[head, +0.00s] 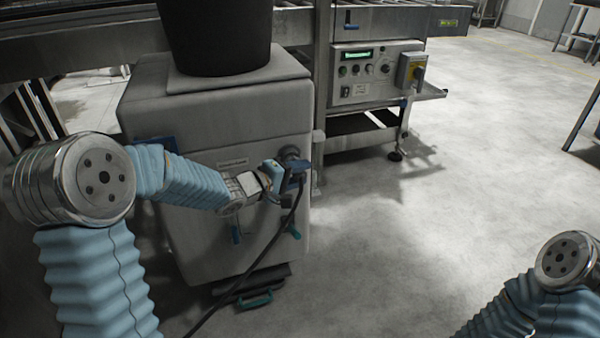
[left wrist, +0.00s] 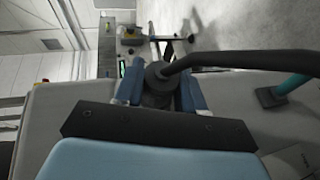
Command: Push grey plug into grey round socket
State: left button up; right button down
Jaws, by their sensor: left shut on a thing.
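My left gripper (head: 287,170) is at the front face of the grey cabinet and is shut on the plug. The plug is dark, with a thick black cable hanging down to the floor; in the left wrist view the plug (left wrist: 157,76) sits between the two blue fingers (left wrist: 162,88). The round grey socket (head: 289,152) shows in part just behind the fingers on the cabinet front. The plug is close to the socket, but the fingers hide where they meet, so I cannot tell how deep it sits. My right gripper is out of view.
The grey cabinet (head: 222,240) carries a large black bin (head: 214,35). Teal-handled parts (head: 296,233) stick out low on its front. A control box (head: 375,72) with knobs stands behind to the right.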

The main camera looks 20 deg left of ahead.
pick_arm(q)
jog(key=shift+w+a+p, duration=0.2)
jog(key=shift+w+p, duration=0.1)
dwell(0.7)
dwell(0.4)
jog(key=o, duration=1.2)
